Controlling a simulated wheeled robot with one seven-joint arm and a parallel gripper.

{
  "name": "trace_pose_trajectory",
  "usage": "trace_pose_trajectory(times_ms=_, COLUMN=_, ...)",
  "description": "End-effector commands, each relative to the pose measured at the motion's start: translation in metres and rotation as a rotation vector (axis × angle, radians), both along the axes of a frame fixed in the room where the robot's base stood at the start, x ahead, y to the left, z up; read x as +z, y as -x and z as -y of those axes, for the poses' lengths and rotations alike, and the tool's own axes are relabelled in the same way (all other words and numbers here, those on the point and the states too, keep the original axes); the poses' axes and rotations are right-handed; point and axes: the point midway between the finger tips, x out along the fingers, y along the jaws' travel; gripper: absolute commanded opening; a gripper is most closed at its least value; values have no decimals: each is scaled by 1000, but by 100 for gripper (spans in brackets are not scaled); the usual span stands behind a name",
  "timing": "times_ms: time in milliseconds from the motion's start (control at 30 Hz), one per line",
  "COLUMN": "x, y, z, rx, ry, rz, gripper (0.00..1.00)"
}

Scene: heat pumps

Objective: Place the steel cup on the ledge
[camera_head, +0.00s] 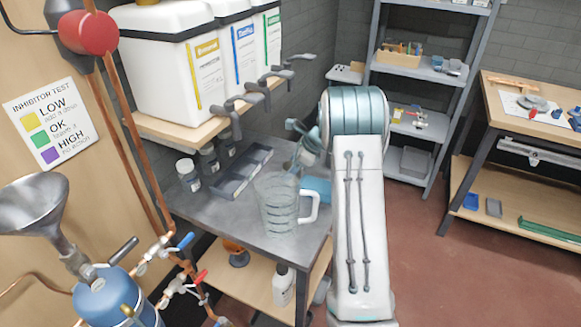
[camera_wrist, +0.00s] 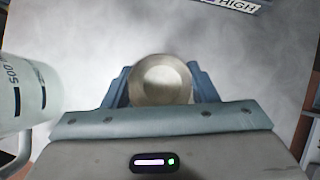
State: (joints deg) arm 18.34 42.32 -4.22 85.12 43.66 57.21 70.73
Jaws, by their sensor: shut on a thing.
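In the wrist view the steel cup (camera_wrist: 161,80) shows as a round, pale metal shape between the two blue fingers of my gripper (camera_wrist: 161,88). My gripper is shut on it, over a blurred grey surface. In the head view my gripper (camera_head: 303,153) is above the back right of the grey metal bench (camera_head: 190,205), behind the clear jug; I cannot make out the cup there. A wooden shelf (camera_head: 195,130) with a narrow front edge runs under the white tanks; I cannot tell whether it is the ledge.
A clear measuring jug (camera_head: 276,205) with a white handle stands on the bench, close to my gripper's left in the wrist view (camera_wrist: 28,90). A dark divided tray (camera_head: 230,172) and several small jars (camera_head: 188,175) are behind. Grey taps (camera_head: 235,105) stick out over the bench.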

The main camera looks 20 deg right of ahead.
Motion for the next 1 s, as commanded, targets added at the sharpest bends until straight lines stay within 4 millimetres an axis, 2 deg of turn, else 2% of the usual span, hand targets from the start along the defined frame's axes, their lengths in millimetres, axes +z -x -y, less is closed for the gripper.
trace_pose_trajectory(times_ms=267, x=-3, y=0, z=0, rx=0, ry=0, rz=0, gripper=30)
trace_pose_trajectory(times_ms=300, x=-2, y=0, z=0, rx=0, ry=0, rz=0, gripper=61)
trace_pose_trajectory(times_ms=367, x=-2, y=0, z=0, rx=0, ry=0, rz=0, gripper=75)
trace_pose_trajectory(times_ms=633, x=-1, y=0, z=0, rx=1, ry=0, rz=0, gripper=75)
trace_pose_trajectory(times_ms=767, x=6, y=1, z=4, rx=0, ry=1, rz=2, gripper=75)
trace_pose_trajectory(times_ms=1000, x=46, y=13, z=27, rx=-3, ry=2, rz=4, gripper=75)
